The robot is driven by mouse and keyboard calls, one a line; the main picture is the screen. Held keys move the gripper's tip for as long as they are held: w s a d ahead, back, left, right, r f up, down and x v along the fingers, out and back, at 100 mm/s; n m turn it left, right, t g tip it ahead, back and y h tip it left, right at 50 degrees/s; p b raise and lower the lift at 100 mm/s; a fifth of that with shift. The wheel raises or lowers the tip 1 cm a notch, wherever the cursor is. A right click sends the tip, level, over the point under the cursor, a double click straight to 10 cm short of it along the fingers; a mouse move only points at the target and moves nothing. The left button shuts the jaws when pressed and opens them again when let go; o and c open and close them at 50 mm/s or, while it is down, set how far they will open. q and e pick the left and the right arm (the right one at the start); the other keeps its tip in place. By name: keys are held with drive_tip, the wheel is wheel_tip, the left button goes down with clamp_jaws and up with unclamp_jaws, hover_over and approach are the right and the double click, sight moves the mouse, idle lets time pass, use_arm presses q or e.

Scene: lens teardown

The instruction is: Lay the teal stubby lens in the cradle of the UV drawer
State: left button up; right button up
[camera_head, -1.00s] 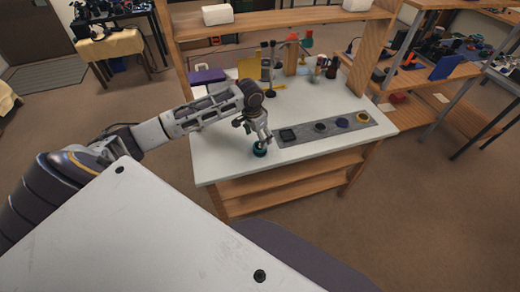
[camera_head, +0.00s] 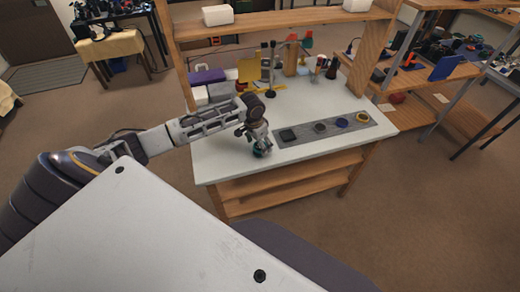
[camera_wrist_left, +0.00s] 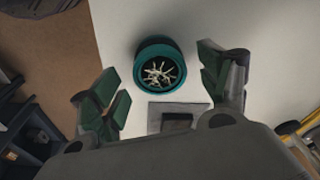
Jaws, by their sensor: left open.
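The teal stubby lens (camera_wrist_left: 158,67) stands on the white tabletop. In the left wrist view I look at its teal rim and pale, spoked-looking inside. In the head view the teal lens (camera_head: 260,153) is largely hidden under my left gripper (camera_head: 262,147), near the table's front edge. My left gripper (camera_wrist_left: 170,88) is open, with one finger on each side of the lens and a gap to both in the wrist view. I cannot identify the UV drawer or its cradle. My right gripper is not in view.
A grey mat (camera_head: 304,136) right of the lens carries a dark square piece (camera_head: 288,135) and several round parts. A purple box (camera_head: 207,76), white boxes and a dark stand (camera_head: 271,80) are at the back. White table surface (camera_head: 222,158) left of the lens is clear.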

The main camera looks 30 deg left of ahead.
use_arm(q)
drive_tip(key=shift+w+f, duration=0.15)
drive_tip(key=shift+f, duration=1.05)
drive_tip(key=c, duration=1.3)
drive_tip(key=shift+r, duration=0.2)
drive_tip(key=shift+r, duration=4.85)
